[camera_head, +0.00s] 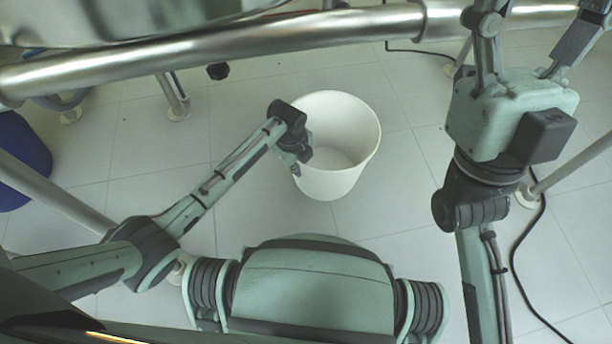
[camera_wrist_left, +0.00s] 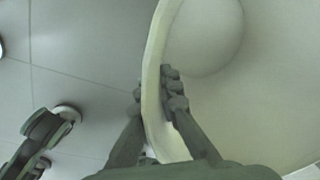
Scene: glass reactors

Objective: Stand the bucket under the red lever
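The white bucket (camera_head: 360,150) is upright below the steel rail in the head view. It also fills the right of the left wrist view (camera_wrist_left: 235,110), with its inside empty. My left gripper (camera_head: 298,158) is at the bucket's left rim. In the left wrist view the fingers (camera_wrist_left: 152,92) lie one outside and one inside the wall, closed on it. I cannot tell whether the bucket's base touches the floor. My right gripper (camera_head: 538,25) is at the upper right, its fingers spread wide and empty.
A thick steel rail (camera_head: 250,52) crosses the top, with frame legs such as one at the left (camera_head: 172,95). A blue container (camera_head: 20,160) stands at the far left. A black cable (camera_head: 515,265) lies on the right floor. Tiled floor around the bucket is clear.

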